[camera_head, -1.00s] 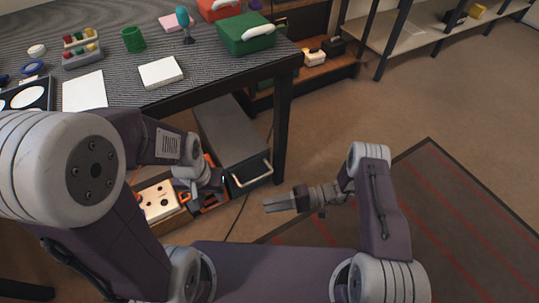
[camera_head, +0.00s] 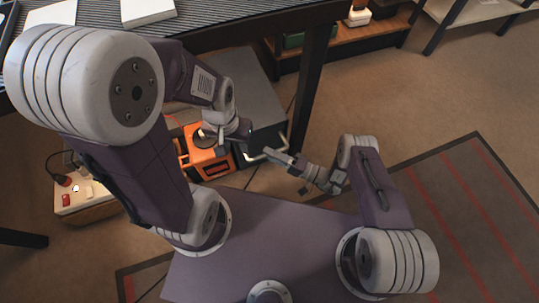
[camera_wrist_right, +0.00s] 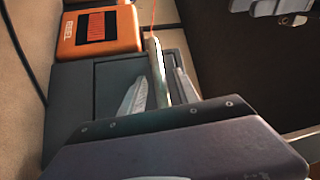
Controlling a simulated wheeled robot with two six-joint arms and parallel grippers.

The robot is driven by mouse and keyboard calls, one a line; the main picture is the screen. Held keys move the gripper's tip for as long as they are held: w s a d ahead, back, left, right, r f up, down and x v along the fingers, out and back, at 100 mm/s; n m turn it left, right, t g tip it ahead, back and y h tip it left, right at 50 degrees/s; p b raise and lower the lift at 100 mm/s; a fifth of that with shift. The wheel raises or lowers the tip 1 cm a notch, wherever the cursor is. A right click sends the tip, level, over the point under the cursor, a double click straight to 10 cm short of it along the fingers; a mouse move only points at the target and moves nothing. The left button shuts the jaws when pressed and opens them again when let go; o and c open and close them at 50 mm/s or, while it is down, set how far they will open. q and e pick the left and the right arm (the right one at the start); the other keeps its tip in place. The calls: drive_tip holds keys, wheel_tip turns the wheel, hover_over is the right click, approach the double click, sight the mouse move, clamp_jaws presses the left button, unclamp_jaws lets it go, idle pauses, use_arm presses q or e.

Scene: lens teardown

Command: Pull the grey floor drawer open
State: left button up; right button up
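The grey floor drawer (camera_head: 259,92) is a dark grey box on the floor under the table, with a pale bar handle (camera_head: 283,138) on its front. It looks closed. My right gripper (camera_head: 268,153) is at the handle. In the right wrist view the handle (camera_wrist_right: 157,75) runs between the two fingers of my right gripper (camera_wrist_right: 160,92), with a gap on each side, so the gripper is open around it. My left gripper (camera_head: 242,130) hangs above the drawer's left front side, near an orange box; its fingers are too unclear to judge.
The orange box (camera_head: 205,158) stands directly left of the drawer; it also shows in the right wrist view (camera_wrist_right: 98,32). A white power strip (camera_head: 88,194) lies farther left. A dark table leg (camera_head: 309,85) stands right of the drawer. The floor in front holds a striped mat (camera_head: 455,200).

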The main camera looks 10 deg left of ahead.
drive_tip(key=shift+a+r, duration=0.1)
drive_tip(key=shift+a, duration=0.15)
clamp_jaws()
idle(1.3)
